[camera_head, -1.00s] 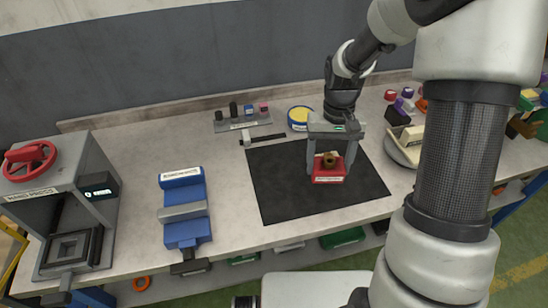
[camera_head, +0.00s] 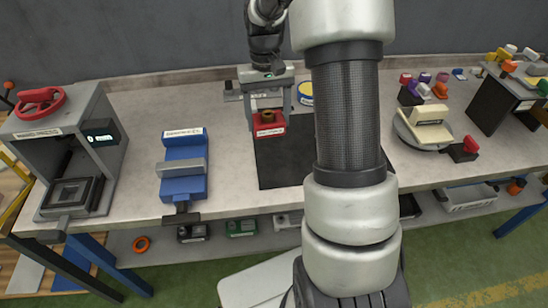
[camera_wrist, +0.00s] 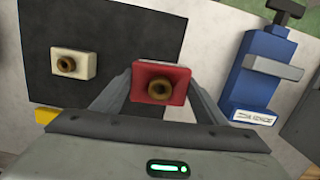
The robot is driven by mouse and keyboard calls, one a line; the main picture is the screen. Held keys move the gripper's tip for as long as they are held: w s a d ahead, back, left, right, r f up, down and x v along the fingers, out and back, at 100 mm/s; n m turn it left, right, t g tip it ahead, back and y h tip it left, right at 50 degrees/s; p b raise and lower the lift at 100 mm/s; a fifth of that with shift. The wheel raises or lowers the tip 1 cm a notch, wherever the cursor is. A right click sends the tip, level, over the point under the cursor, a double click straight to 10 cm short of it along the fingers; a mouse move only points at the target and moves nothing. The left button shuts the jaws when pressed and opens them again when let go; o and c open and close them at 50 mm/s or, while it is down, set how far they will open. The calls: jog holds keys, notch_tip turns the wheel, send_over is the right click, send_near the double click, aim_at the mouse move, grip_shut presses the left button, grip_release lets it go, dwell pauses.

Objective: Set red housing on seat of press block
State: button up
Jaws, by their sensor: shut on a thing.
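The red housing (camera_head: 268,131) is a small block with a brass ring on its face. My gripper (camera_head: 268,112) is shut on its sides and holds it near the back left edge of the black mat. In the wrist view the red housing (camera_wrist: 178,75) sits between my two fingers (camera_wrist: 158,90). The press block (camera_head: 35,136), a grey frame with a red handwheel, stands at the far left. Its seat (camera_head: 62,196), a dark square recess, is low at the front and looks empty. The housing is well to the right of the seat.
A blue vise (camera_head: 184,160) stands on the bench between the housing and the press. A cream block with a brass ring (camera_wrist: 62,66) lies on the mat (camera_wrist: 115,35) in the wrist view. A round turntable (camera_head: 402,128) carries a cream part at right. My arm hides part of the mat.

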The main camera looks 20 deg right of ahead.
aim_at(280, 111)
jog(key=d+b, duration=0.1)
jog(key=w+d, duration=0.1)
jog(key=d, duration=0.1)
jog(key=shift+w+d+m+b, duration=0.15)
jog(key=shift+d+m+b, duration=0.15)
jog(key=shift+m+b, duration=0.1)
jog(key=shift+d+f, duration=0.25)
jog(key=shift+d, duration=0.05)
jog(key=shift+f+b, duration=0.4)
jog(key=shift+f, duration=4)
jog(key=shift+f, duration=0.15)
jog(key=o, duration=1.6)
